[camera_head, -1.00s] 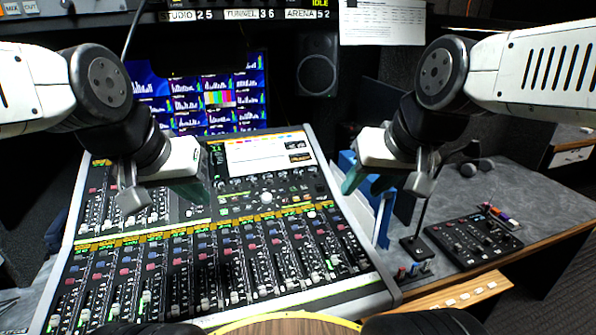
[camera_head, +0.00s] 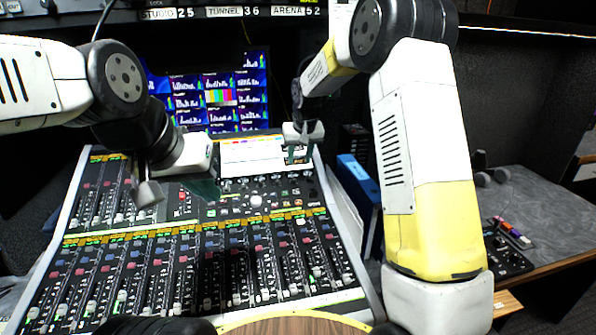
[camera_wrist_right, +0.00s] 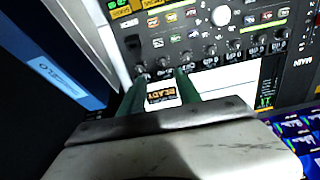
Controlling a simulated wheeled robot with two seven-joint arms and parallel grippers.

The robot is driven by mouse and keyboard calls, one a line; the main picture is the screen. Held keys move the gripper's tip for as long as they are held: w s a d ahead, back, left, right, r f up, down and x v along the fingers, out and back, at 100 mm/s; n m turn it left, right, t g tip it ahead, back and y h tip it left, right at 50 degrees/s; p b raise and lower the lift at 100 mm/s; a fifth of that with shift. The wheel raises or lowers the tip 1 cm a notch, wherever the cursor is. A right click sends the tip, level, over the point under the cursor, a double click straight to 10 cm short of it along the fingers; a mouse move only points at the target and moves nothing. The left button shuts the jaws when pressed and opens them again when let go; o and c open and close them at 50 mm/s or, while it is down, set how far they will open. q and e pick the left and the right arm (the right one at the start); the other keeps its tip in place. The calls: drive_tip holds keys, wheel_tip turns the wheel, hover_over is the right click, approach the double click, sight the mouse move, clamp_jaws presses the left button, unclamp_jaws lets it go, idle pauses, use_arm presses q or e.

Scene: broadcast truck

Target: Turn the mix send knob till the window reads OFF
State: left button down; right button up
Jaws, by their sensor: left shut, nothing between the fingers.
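The mixing desk (camera_head: 190,228) has a row of small dark knobs below its white display panel (camera_head: 252,155). In the right wrist view a knob (camera_wrist_right: 163,61) of this row lies just beyond my right fingertips; I cannot read which is the mix send knob. A small dark window (camera_wrist_right: 161,93) with orange letters, upside down, seems to read READY between the fingers. My right gripper (camera_wrist_right: 160,76) is open over the desk's upper right; it also shows in the head view (camera_head: 299,156). Contact with a knob cannot be told. My left gripper (camera_head: 207,188) is shut and empty above the desk's left-middle part.
Faders and coloured buttons cover the desk's lower part. A blue binder (camera_head: 357,180) stands right of the desk, also near the right fingers in the wrist view (camera_wrist_right: 65,70). A monitor (camera_head: 222,92) stands behind. A small control box (camera_head: 508,250) lies on the grey counter (camera_head: 540,205).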

sight(294, 179)
drive_tip(key=x, duration=1.1)
drive_tip(key=shift+w+a, duration=0.4)
drive_tip(key=shift+w, duration=0.1)
clamp_jaws()
